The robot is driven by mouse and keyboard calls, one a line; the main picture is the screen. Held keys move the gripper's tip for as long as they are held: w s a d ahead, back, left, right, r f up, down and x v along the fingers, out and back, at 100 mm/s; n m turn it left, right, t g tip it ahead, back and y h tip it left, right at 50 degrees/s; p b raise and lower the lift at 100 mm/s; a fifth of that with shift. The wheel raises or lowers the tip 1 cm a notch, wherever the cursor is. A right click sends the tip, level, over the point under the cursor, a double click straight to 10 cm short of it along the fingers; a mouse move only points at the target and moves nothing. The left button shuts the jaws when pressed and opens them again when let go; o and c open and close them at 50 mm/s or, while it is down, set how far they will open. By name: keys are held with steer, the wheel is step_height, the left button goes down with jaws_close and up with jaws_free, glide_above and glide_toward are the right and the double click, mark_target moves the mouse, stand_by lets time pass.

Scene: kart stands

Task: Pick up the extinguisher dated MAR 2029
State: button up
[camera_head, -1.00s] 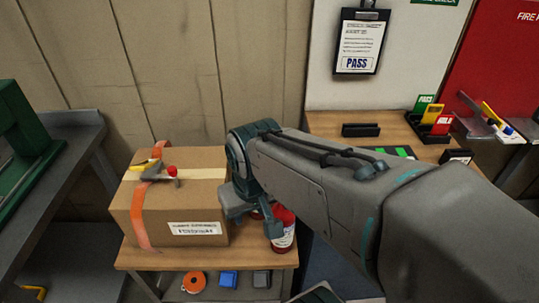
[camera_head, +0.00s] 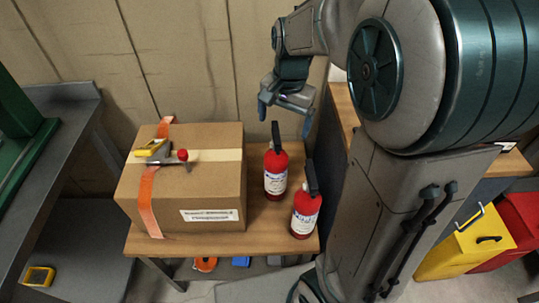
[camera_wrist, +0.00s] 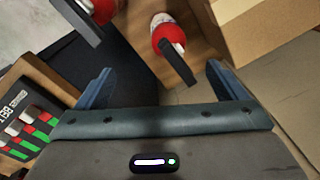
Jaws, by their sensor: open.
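Two red extinguishers with black tops stand upright on the right part of a small wooden table (camera_head: 262,212). The rear extinguisher (camera_head: 275,176) is beside the cardboard box; the front extinguisher (camera_head: 304,218) is nearer the table's front right corner. Their white labels are too small to read for a date. My gripper (camera_head: 284,118) is open and empty, above and behind the rear extinguisher. In the wrist view, one extinguisher (camera_wrist: 165,32) with its black top shows beyond the space between my fingers (camera_wrist: 160,85), and another extinguisher (camera_wrist: 103,10) is partly cut off at the top.
A cardboard box (camera_head: 190,205) with orange strap and a yellow-and-red tool on top fills the table's left part. A grey bench (camera_head: 50,150) stands left. Yellow (camera_head: 470,245) and red bins stand right. A wall is close behind the table.

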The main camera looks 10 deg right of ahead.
steer(key=m, duration=0.2)
glide_above(278, 138)
steer(key=shift+s+f+g, duration=0.2)
steer(key=shift+f+g, duration=0.1)
steer(key=shift+f, duration=0.7)
steer(key=shift+w+f, duration=0.15)
steer(key=shift+f, duration=0.1)
step_height(278, 138, down, 8)
steer(key=shift+f+b, duration=0.15)
steer(key=shift+b, duration=0.25)
steer(key=f, duration=0.5)
steer(key=shift+s+a+f, duration=0.1)
steer(key=shift+s+a, duration=0.15)
steer(key=c, duration=1.9)
steer(key=shift+w, duration=0.1)
jaws_close()
